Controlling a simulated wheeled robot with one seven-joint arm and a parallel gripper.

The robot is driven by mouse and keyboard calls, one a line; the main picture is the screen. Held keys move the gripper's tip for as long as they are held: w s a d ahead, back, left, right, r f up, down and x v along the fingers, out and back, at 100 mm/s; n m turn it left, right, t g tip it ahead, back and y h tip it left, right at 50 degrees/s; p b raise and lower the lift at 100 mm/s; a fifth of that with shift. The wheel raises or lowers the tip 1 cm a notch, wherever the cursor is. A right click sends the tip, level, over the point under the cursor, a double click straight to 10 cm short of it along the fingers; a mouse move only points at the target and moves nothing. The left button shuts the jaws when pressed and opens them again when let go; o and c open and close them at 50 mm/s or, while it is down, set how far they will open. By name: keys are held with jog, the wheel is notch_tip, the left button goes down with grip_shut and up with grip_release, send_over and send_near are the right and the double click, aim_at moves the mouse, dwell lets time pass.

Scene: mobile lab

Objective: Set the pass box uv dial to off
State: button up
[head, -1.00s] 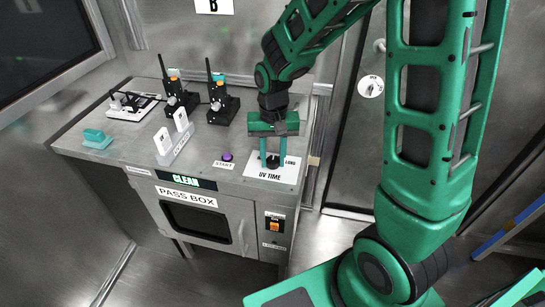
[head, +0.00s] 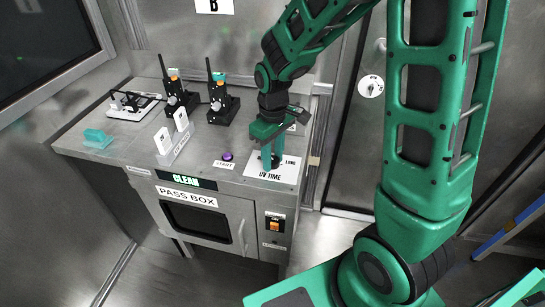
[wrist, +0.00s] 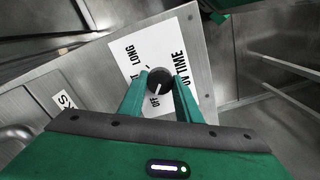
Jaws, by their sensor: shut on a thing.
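The UV time dial is a round black knob (wrist: 159,79) on a white plate (wrist: 127,62) printed UV TIME, LONG and OFF. In the wrist view a pale mark on the knob points down and left, toward the OFF print. My gripper (wrist: 161,86) is shut on the knob, one green finger on each side. In the head view my gripper (head: 271,162) reaches down onto the plate (head: 259,168) at the right end of the pass box top (head: 115,158). The knob is mostly hidden there by the fingers.
A purple START button (head: 227,156) sits left of the plate. Two black radios (head: 219,103), a white card holder (head: 174,146) and a teal block (head: 97,138) stand farther left. An orange switch (head: 274,226) is on the front.

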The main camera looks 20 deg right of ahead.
aim_at(273, 159)
jog(key=shift+n, duration=0.8)
jog(key=o, duration=1.1)
jog(key=shift+c, duration=0.2)
jog(key=shift+r, duration=0.15)
notch_tip(273, 159, up, 10)
jog(key=shift+r, duration=0.25)
